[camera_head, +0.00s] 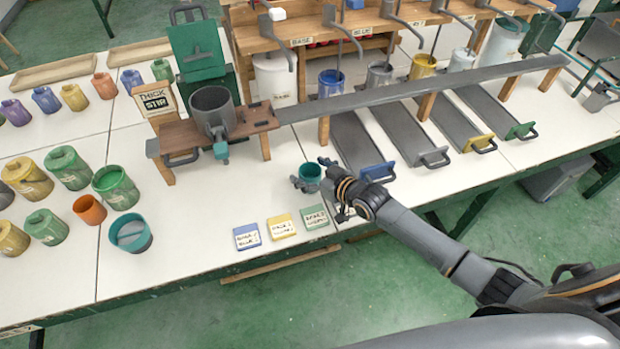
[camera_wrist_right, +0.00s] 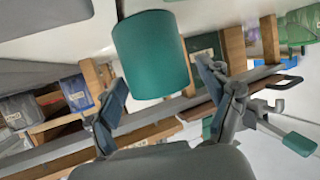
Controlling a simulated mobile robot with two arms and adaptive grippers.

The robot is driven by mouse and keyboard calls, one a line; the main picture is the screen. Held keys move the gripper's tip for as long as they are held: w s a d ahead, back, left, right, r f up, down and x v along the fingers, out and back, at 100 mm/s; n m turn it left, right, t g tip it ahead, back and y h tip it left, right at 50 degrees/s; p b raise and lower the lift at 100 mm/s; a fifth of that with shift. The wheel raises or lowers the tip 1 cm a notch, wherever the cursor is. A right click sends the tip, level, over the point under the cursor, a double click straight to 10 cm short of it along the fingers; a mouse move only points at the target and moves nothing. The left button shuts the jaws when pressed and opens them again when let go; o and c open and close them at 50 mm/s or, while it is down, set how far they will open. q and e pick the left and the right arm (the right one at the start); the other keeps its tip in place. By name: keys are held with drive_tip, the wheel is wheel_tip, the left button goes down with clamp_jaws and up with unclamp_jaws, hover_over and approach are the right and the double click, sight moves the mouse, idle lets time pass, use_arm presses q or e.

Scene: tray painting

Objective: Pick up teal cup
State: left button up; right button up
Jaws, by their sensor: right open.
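A small teal cup (camera_head: 310,171) stands upright on the white table, toward the middle of the front part. My right gripper (camera_head: 312,178) reaches in from the right at the cup, with its fingers on either side of it. In the right wrist view the teal cup (camera_wrist_right: 151,56) shows large between the two spread fingertips of the gripper (camera_wrist_right: 161,76). The fingers are open, and I cannot tell whether either touches the cup. My left gripper is not in view.
Blue, yellow and green cards (camera_head: 281,227) lie at the table's front edge. A larger teal container (camera_head: 130,232) and several coloured pots stand left. Behind the cup are a grey pot (camera_head: 212,108) on a wooden stand and a long grey chute (camera_head: 420,88).

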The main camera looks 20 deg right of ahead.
drive_tip(key=c, duration=1.3)
drive_tip(key=shift+o, duration=0.2)
drive_tip(key=shift+r, duration=0.15)
